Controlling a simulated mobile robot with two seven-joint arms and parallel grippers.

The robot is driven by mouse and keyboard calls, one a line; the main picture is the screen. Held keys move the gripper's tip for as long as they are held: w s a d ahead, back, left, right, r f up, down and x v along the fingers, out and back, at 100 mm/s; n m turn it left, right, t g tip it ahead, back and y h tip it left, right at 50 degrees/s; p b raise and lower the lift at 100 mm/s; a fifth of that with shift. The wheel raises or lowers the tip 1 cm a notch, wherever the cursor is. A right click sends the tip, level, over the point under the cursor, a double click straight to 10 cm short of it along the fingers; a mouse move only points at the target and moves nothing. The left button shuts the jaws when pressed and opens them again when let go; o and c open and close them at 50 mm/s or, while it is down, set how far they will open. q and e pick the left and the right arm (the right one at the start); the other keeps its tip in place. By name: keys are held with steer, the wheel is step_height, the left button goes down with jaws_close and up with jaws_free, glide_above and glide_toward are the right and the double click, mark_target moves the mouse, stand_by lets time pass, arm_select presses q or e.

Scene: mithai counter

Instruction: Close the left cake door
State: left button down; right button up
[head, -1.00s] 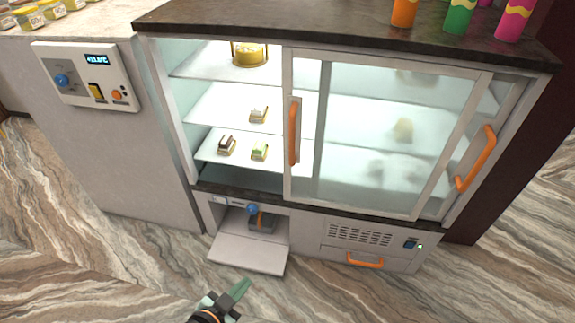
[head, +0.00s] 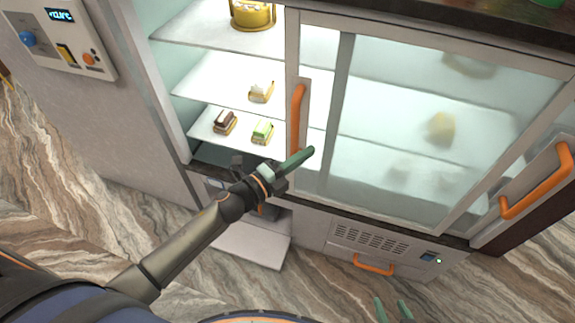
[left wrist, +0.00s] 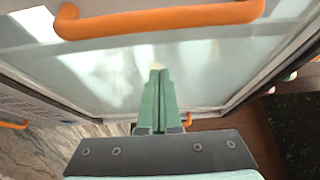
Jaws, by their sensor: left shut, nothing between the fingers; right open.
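The cake cabinet's framed glass sliding door (head: 400,140) stands toward the right, and the left part of the cabinet front is open. An upright orange handle (head: 297,118) is on the door's left frame. My left gripper (head: 309,152) is shut and empty, with its green fingertips beside the handle's lower end in the head view. I cannot tell whether they touch the door. In the left wrist view, the shut fingers (left wrist: 158,75) point at the glass, with an orange handle (left wrist: 160,18) across the top. My right gripper (head: 393,309) is open at the bottom edge of the head view.
A second orange handle (head: 537,182) is at the far right. Shelves behind the open part hold small cakes (head: 262,131) and a golden round container (head: 252,14). A low flap (head: 245,245) hangs open below, partly behind my left arm. A grey control panel (head: 60,38) is at upper left.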

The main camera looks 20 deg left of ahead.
mark_target(295, 144)
arm_select(q)
steer(key=w+a, duration=0.2)
steer(key=a, duration=0.1)
steer(key=shift+w, duration=0.35)
steer(key=shift+a, duration=0.1)
